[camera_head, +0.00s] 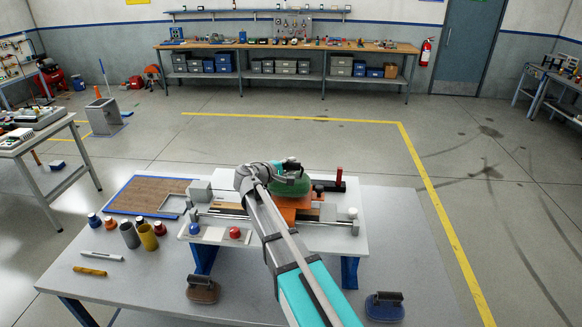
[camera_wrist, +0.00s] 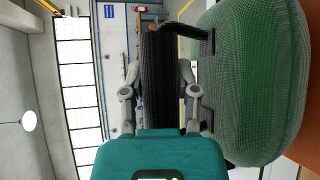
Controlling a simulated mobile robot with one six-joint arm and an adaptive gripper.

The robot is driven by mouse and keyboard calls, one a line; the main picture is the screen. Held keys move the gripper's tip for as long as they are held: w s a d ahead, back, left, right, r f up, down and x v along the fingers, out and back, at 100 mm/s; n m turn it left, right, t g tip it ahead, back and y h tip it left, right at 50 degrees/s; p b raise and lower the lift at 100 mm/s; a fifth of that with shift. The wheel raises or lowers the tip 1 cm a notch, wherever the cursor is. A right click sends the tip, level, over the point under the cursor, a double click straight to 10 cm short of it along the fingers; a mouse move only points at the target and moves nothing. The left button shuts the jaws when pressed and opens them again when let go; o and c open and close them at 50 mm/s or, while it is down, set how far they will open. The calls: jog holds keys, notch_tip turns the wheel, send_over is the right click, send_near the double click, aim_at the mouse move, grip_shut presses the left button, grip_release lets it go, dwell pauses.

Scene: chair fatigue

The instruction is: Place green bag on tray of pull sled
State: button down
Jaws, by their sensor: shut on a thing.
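The green bag (camera_head: 291,187) is over the orange tray of the pull sled (camera_head: 292,213) on the white raised bench. My gripper (camera_head: 284,167) reaches over the workbench and is shut on the bag's black handle (camera_wrist: 160,75). In the wrist view the green bag (camera_wrist: 250,75) fills the right side, with part of the orange tray (camera_wrist: 300,145) showing past it. The bag looks very close to the tray, but I cannot tell whether it touches it. My arm hides part of the sled in the head view.
A red post (camera_head: 339,177) on a black base stands right of the bag. Metal rails (camera_head: 330,220) run along the front of the white bench (camera_head: 352,241). A blue-edged wooden board (camera_head: 149,195), several small cylinders and two markers lie at the left. Two black-handled weights stand in front.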

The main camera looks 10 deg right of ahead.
jog(key=shift+f+b, duration=0.65)
jog(key=shift+f, duration=0.2)
jog(key=shift+c, duration=1.8)
grip_release()
jog(key=shift+s, duration=0.1)
jog(key=shift+s+a+r, duration=0.15)
jog(key=shift+s+a, duration=0.1)
jog(key=shift+a, duration=0.1)
jog(key=p+v, duration=0.2)
jog(key=v, duration=0.9)
